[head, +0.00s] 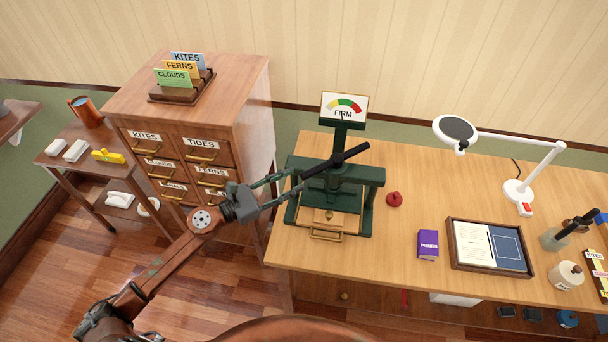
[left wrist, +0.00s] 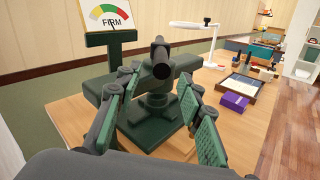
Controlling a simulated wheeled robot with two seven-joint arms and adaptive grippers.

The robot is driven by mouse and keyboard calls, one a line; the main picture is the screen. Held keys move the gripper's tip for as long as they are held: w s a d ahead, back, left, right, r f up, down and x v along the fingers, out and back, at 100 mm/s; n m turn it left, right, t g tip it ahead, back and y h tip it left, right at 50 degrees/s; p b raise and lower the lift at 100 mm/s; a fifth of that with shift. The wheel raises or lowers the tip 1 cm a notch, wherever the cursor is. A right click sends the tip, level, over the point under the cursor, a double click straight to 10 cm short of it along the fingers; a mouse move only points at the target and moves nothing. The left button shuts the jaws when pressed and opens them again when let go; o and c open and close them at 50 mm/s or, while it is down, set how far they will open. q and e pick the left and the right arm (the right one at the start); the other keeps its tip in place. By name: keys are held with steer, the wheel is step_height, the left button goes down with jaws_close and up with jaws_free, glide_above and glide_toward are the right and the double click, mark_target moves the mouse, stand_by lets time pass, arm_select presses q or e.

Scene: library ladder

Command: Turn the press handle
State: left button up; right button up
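The dark green press (head: 338,205) stands at the left end of the wooden desk. Its black handle (head: 345,157) is a bar across the top, slanting up to the right in the head view. The dial sign (head: 345,107) above it reads FIRM. My left gripper (head: 294,182) is open at the handle's left end. In the left wrist view, the handle's round end (left wrist: 161,66) shows between and just beyond the two green-padded fingers (left wrist: 158,95); I cannot tell whether they touch it. My right gripper is not in view.
The drawer cabinet (head: 186,125) stands left of the desk, close to my left arm. A red object (head: 394,199), a purple box (head: 428,244), a framed tray (head: 452,260) and a white lamp (head: 519,190) occupy the desk right of the press. Wood between them is clear.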

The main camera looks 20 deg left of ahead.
arm_select(q)
steer(key=v, duration=0.3)
steer(key=shift+s+a, duration=0.25)
steer(key=shift+s, duration=0.05)
stand_by(1.9)
